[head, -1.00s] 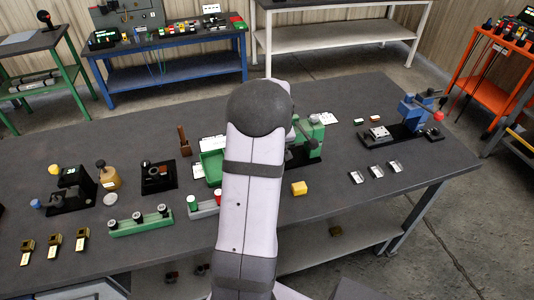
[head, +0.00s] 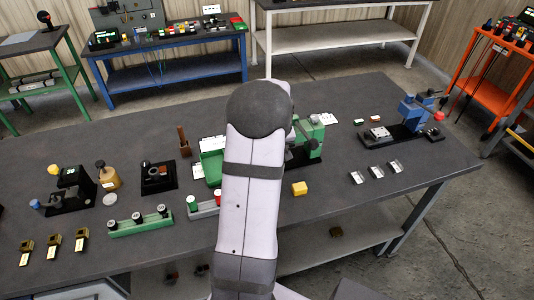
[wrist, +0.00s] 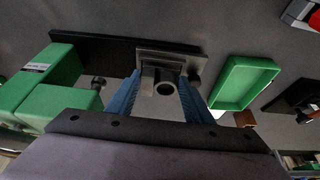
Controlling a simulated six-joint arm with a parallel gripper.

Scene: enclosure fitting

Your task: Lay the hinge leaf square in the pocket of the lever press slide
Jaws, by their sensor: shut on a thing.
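In the wrist view, the blue fingers of my gripper (wrist: 160,92) are closed on a small grey metal hinge leaf (wrist: 147,80) with a round, hollow knuckle. The leaf is over or at the grey slide (wrist: 185,60) of the lever press; I cannot tell whether it touches the pocket floor or sits square. The pocket is largely hidden by the leaf and fingers. The green press body (wrist: 42,85) stands left of my gripper, on a black base (wrist: 100,46). In the head view, the press (head: 312,138) is partly behind my arm, which hides the gripper and leaf.
A green tray (wrist: 244,82) lies right of the slide in the wrist view. In the head view, a yellow block (head: 299,188), metal brackets (head: 376,171) and a blue press (head: 414,112) stand to the right. Green holders (head: 140,223) and other fixtures stand left.

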